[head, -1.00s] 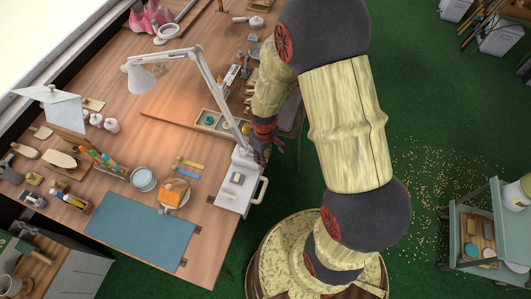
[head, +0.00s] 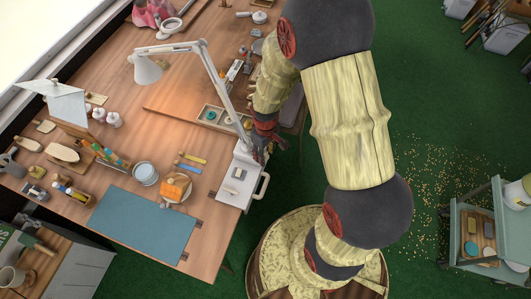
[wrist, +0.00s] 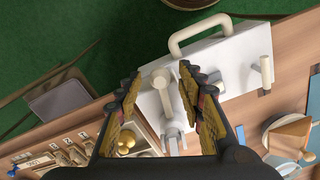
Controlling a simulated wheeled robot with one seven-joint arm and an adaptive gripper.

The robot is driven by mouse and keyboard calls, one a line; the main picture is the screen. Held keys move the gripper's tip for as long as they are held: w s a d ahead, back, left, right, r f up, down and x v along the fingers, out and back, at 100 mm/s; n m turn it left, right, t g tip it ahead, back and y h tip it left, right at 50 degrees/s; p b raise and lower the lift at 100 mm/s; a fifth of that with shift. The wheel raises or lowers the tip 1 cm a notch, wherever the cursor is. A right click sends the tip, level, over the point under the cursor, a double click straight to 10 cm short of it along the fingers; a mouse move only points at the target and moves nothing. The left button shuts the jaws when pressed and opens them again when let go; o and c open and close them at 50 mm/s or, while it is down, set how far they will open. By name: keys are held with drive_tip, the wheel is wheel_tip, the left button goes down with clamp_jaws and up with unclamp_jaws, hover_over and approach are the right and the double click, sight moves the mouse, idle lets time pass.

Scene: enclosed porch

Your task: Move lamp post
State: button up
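A white desk lamp with a jointed arm (head: 222,88) and a cone shade (head: 147,68) stands at the right edge of the wooden table. Its pale box-like base (head: 240,178) has a loop handle on the side. My gripper (head: 266,146) is beside the lower lamp arm, near the base, and partly blurs into it in the head view. In the wrist view my gripper (wrist: 161,74) is open. A pale upright post (wrist: 162,92) on the white base (wrist: 222,62) shows between the two fingers, apart from both. A second short pale post (wrist: 262,74) stands farther right.

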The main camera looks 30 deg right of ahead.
wheel_tip(320, 180, up, 12)
idle(0.7)
idle(0.5)
drive_tip(key=s+a+r+m+t, duration=0.1)
drive_tip(key=s+r+t, duration=0.1)
drive_tip(key=s+r, duration=0.2)
drive_tip(key=s+a+r+m+t, duration=0.1)
drive_tip(key=s+r, duration=0.3)
drive_tip(key=r, duration=0.7)
drive_tip(key=s+a+r+m+t+b, duration=0.1)
drive_tip(key=s+r+m+t, duration=0.1)
drive_tip(key=s+r, duration=0.3)
wheel_tip(320, 180, up, 3)
drive_tip(key=shift+f+m+t, duration=0.1)
drive_tip(key=shift+m+t, duration=0.2)
